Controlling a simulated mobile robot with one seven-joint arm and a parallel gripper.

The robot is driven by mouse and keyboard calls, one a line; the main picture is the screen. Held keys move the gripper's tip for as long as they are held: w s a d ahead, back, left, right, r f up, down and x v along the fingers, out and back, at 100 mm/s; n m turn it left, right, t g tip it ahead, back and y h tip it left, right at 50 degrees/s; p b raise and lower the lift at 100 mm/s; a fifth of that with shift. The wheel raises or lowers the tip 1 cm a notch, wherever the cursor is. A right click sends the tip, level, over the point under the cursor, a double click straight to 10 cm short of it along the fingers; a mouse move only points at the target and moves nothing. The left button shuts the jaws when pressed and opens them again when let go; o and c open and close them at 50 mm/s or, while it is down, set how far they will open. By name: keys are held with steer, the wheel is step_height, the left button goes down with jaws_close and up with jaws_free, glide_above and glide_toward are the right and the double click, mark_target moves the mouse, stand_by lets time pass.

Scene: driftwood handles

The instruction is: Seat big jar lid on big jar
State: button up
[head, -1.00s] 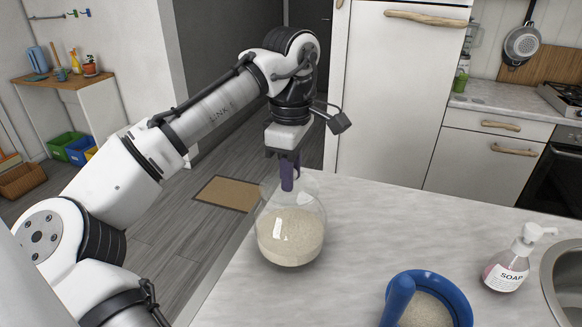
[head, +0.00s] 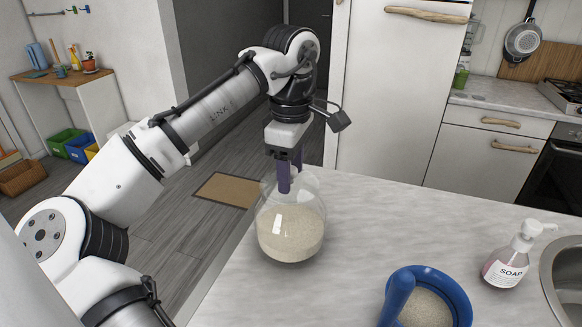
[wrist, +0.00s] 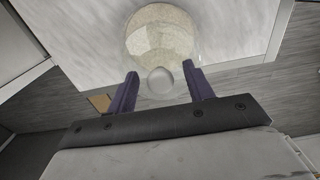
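The big jar (head: 290,238) is a round clear glass jar, partly filled with pale grain, upright near the counter's left edge. It also shows at the top of the wrist view (wrist: 160,38). The clear big jar lid is hard to make out in the head view, at the jar's top; its round glass knob (wrist: 160,80) shows in the wrist view. My gripper (head: 291,180) is above the jar, pointing down. In the wrist view its purple fingers (wrist: 161,72) are apart, with visible gaps on both sides of the knob. Whether the lid sits flush is hidden.
A blue bowl (head: 460,297) with grain and a blue handled tool stands on the counter at front right. A soap bottle (head: 504,272) and a sink (head: 564,285) are farther right. The pale counter (head: 390,225) is clear between jar and soap.

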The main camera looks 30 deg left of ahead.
step_height(320, 180, up, 14)
steer(key=p, duration=0.5)
steer(key=shift+p, duration=0.3)
steer(key=shift+f, duration=0.2)
